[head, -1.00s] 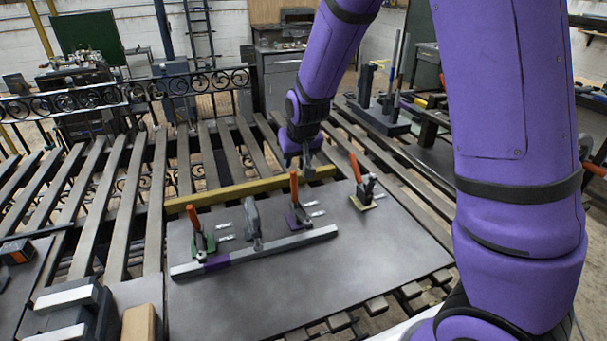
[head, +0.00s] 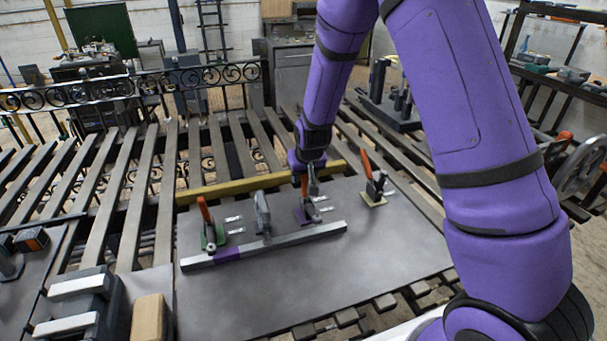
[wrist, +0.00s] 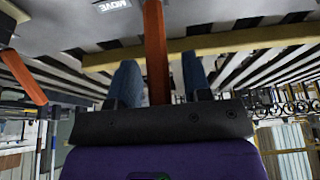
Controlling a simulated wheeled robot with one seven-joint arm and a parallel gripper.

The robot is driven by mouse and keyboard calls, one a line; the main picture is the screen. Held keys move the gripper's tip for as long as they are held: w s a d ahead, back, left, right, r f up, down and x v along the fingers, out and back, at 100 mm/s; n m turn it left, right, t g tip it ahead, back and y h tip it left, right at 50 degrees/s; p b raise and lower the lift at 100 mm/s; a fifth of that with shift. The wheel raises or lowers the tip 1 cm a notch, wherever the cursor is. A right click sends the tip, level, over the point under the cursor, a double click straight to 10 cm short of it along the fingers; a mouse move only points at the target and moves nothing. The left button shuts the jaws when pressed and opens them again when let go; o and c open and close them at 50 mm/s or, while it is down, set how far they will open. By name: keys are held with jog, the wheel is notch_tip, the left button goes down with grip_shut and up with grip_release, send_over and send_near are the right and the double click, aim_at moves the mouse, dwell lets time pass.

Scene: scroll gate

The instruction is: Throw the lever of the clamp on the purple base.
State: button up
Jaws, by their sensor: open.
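The purple base (head: 303,215) carries a clamp with an upright orange lever (head: 304,184), and stands behind a long grey bar on the grey plate. My gripper (head: 312,182) is at this lever, partly overlapping it in the head view. In the wrist view an orange lever (wrist: 156,45) stands between my two blue fingertips (wrist: 160,75), with gaps visible on both sides. My gripper is open and not closed on the lever.
A green-base clamp (head: 210,236) and a grey upright piece (head: 263,215) stand left. A yellow-base clamp (head: 374,200) stands right; another orange lever (wrist: 24,78) shows in the wrist view. A yellow beam (head: 235,188) runs behind. The plate's front (head: 270,290) is clear.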

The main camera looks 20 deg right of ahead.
grip_shut()
